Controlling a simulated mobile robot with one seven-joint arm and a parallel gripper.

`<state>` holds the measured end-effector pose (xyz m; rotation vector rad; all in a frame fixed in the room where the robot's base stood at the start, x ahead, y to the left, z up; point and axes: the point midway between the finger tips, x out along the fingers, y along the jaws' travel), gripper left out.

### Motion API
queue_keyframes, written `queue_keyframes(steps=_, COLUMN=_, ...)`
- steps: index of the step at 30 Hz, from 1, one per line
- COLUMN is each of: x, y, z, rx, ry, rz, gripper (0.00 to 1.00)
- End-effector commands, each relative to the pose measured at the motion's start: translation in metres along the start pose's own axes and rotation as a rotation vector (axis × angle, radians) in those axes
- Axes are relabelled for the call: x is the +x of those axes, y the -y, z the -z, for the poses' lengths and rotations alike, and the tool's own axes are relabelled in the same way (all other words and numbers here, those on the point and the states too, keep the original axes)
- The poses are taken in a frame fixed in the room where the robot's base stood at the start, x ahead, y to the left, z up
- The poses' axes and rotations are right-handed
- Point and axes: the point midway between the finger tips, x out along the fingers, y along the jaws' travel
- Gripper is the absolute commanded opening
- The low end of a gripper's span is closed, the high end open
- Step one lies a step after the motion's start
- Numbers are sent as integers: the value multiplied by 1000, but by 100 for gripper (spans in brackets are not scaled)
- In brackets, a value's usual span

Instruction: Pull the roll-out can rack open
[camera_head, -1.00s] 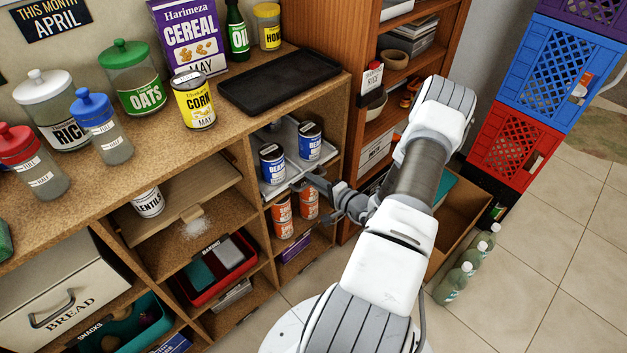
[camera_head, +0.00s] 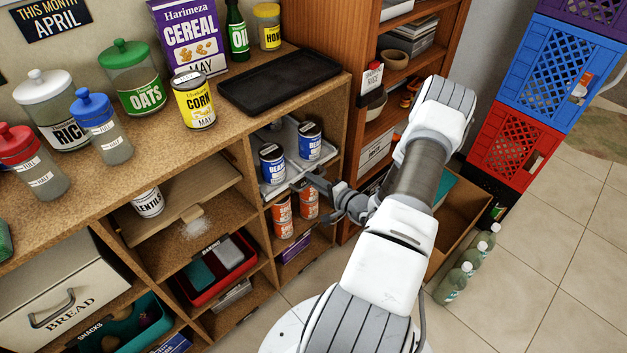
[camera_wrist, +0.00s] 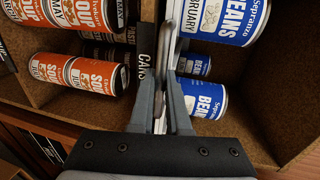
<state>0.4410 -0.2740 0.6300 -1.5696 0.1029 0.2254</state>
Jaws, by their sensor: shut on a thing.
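The roll-out can rack (camera_head: 274,190) is a light grey tray in the upper right cubby of the shelf unit. It carries blue bean cans (camera_head: 272,164), which also show in the wrist view (camera_wrist: 229,18). My gripper (camera_head: 314,182) is at the rack's front edge. In the wrist view my gripper (camera_wrist: 163,75) is shut on a thin grey part at the rack's front, beside a dark label reading CANS (camera_wrist: 142,50). The fingers hide much of the held part.
Orange soup cans (camera_head: 283,217) stand below the rack. A black tray (camera_head: 280,79) and a corn can (camera_head: 194,103) sit on the counter above. A tall wooden bookcase (camera_head: 345,45) stands right of the cubby. Green bottles (camera_head: 455,283) and a cardboard box (camera_head: 462,215) are on the floor.

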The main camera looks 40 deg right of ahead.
Motion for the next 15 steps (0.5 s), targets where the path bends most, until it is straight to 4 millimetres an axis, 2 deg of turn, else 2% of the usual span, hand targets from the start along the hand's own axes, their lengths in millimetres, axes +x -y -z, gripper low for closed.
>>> queue_keyframes(steps=8, x=-6, y=-1, z=0, rx=0, ry=0, rz=0, gripper=0)
queue_keyframes(steps=11, x=-17, y=-4, z=0, rx=2, ry=-2, rz=-1, gripper=0)
queue_keyframes(steps=15, x=-41, y=-9, z=0, rx=3, ry=-3, rz=-2, gripper=0)
